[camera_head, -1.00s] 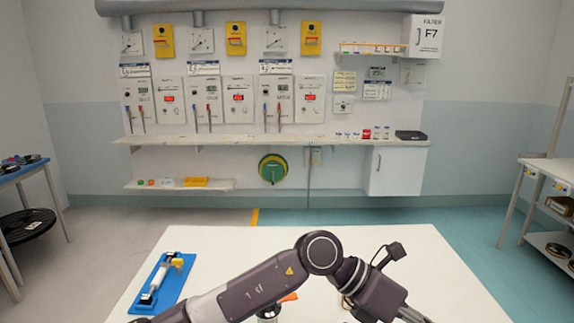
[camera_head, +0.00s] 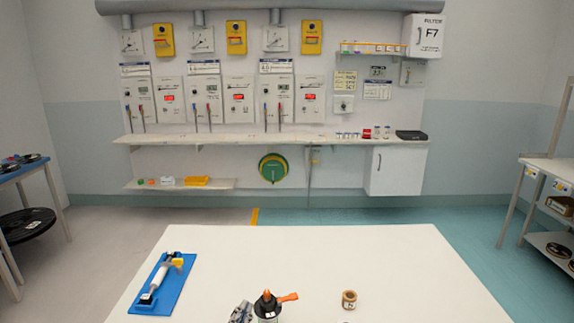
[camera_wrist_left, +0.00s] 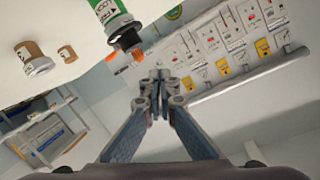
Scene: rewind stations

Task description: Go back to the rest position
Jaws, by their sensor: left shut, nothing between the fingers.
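My left gripper (camera_head: 240,313) shows only partly at the bottom edge of the head view, just left of a dark-capped bottle with an orange spout (camera_head: 268,305). In the left wrist view its fingers (camera_wrist_left: 158,76) are together with nothing between them. A bottle with a green and white label and an orange-tipped dark cap (camera_wrist_left: 118,28) appears beside the fingertips there; I cannot tell whether they touch. My right gripper is in neither view.
A small brown jar (camera_head: 349,299) stands on the white table (camera_head: 320,250), right of the bottle. A blue tray (camera_head: 172,301) holding a white roller tool lies at the left. The table's middle is clear.

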